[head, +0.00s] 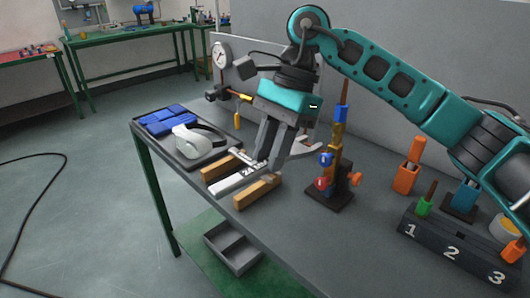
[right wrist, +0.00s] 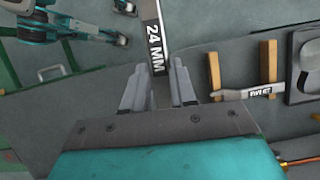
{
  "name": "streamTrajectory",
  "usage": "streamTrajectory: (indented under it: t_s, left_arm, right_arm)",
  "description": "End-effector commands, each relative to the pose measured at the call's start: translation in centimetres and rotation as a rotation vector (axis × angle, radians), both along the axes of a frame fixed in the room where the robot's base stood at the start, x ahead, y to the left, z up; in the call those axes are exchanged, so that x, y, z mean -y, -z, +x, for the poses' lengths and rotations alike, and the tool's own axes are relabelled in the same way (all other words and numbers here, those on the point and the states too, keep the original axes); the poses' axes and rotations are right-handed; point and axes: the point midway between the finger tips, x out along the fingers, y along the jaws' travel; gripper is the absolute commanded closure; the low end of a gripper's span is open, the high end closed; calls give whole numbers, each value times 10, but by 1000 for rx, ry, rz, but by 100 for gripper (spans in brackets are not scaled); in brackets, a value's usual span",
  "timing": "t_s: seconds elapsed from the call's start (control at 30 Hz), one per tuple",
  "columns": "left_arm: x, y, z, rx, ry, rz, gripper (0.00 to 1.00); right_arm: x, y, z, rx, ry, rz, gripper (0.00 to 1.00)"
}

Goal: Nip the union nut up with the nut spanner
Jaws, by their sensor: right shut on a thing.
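My right gripper (head: 267,160) is shut on a flat grey spanner marked 24 MM (head: 238,179). The spanner also shows in the right wrist view (right wrist: 153,40), running out between the fingers (right wrist: 158,82). In the head view it appears held above the wooden rests, with its far end toward the bench's front edge. A second labelled spanner (right wrist: 254,93) lies across the rests. A fitting stand (head: 328,188) with blue and red round parts and a brass-coloured section is to the right of my gripper. I cannot tell which part is the union nut. My left gripper is not in view.
Two wooden rests (head: 257,191) lie on the grey bench. A tray with blue items and white headgear (head: 198,141) is at the left. A numbered rack (head: 450,249) and orange holder (head: 406,179) stand at the right. The front middle of the bench is clear.

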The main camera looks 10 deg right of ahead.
Motion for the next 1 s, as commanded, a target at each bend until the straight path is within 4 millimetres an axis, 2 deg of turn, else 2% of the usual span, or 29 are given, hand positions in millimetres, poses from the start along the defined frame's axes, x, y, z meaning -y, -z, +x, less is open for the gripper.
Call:
streamTrajectory:
  t_s: [0.5, 0.7, 1.0]
  left_arm:
    - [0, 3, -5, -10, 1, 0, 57]
    - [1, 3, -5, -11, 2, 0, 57]
    - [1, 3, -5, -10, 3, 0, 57]
  right_arm:
    - [44, -1, 22, 1, 2, 2, 100]
    - [52, -1, 26, 0, 0, 1, 100]
    - [54, -1, 27, 0, -1, 1, 100]
